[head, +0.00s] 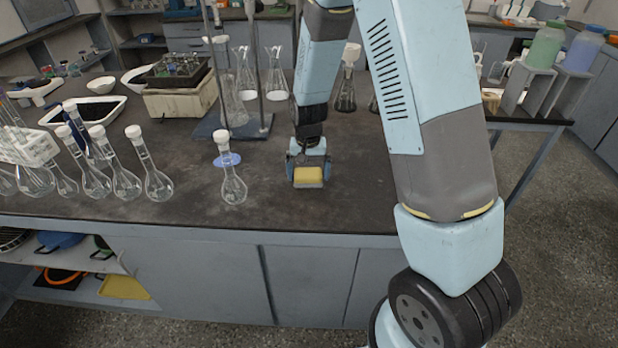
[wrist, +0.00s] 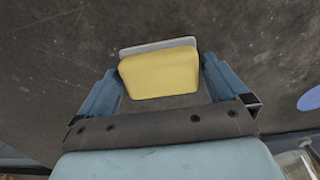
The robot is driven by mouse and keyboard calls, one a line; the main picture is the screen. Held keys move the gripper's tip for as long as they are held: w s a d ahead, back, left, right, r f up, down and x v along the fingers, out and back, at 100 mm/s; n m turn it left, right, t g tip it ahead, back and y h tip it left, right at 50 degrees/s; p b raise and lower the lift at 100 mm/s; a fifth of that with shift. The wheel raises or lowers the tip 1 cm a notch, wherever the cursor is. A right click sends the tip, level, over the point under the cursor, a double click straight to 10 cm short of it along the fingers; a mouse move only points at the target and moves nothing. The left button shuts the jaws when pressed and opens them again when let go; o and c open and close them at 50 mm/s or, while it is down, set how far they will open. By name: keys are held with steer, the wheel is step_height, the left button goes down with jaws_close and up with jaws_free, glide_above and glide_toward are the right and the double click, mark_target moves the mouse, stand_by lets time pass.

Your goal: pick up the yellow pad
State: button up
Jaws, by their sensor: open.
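The yellow pad (head: 308,174) lies on the dark bench top near its front middle. In the wrist view the pad (wrist: 160,75) is a rounded yellow block with a pale grey edge along its far side. My gripper (head: 308,165) points down at it. In the wrist view the two blue fingers of my gripper (wrist: 160,82) stand open, one to the left and one to the right of the pad. A small gap shows on each side near the fingers. I cannot tell how far down the fingertips reach.
A flask with a blue collar (head: 233,185) stands left of my gripper, and more stoppered flasks (head: 125,180) stand further left. A stand with a blue base (head: 232,127) is behind. The bench top (head: 360,200) is clear to the right and in front.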

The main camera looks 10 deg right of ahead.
steer(key=shift+f, duration=0.45)
steer(key=shift+c, duration=0.5)
steer(key=c, duration=0.7)
steer(key=shift+o, duration=0.2)
steer(key=shift+r, duration=0.15)
